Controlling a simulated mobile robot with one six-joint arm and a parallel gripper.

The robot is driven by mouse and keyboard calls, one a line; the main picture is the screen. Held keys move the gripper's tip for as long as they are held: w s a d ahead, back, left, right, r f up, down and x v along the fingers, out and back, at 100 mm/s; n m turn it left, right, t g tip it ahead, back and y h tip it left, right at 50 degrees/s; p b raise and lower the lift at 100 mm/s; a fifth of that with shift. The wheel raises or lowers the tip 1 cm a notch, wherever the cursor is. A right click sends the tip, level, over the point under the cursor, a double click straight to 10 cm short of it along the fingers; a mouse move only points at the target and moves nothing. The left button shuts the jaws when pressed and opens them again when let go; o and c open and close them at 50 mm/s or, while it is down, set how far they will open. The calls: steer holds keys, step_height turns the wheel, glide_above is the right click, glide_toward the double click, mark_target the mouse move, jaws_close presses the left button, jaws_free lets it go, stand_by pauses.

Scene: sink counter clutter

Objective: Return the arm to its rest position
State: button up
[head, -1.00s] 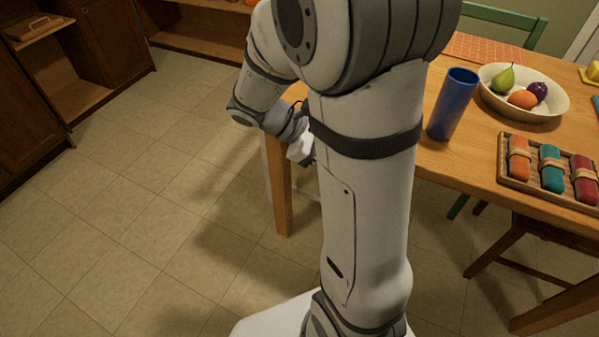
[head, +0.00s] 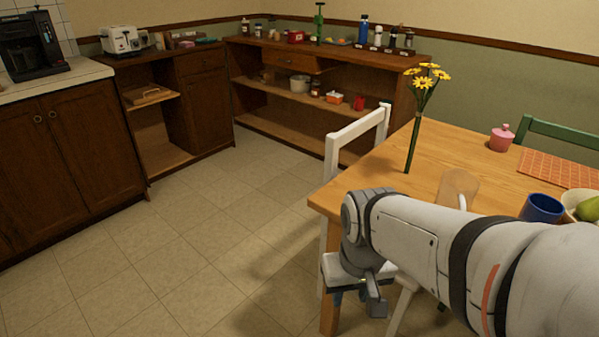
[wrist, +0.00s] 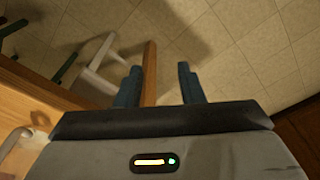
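My arm reaches in from the right in the head view, in front of the wooden table's near edge. My gripper hangs at its end, low beside the table corner, and its fingers are mostly hidden there. In the wrist view my gripper (wrist: 158,85) shows two dark blue fingers, spread apart. Nothing is between them but a table leg and floor further off. The gripper is open and empty.
Open tiled floor (head: 180,250) lies to the left, before the cabinets.

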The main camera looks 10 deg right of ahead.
step_height(320, 180, up, 22)
steer(key=t+p, duration=0.1)
steer(key=p, duration=1.8)
steer(key=shift+d+r, duration=0.15)
steer(key=shift+d, duration=0.05)
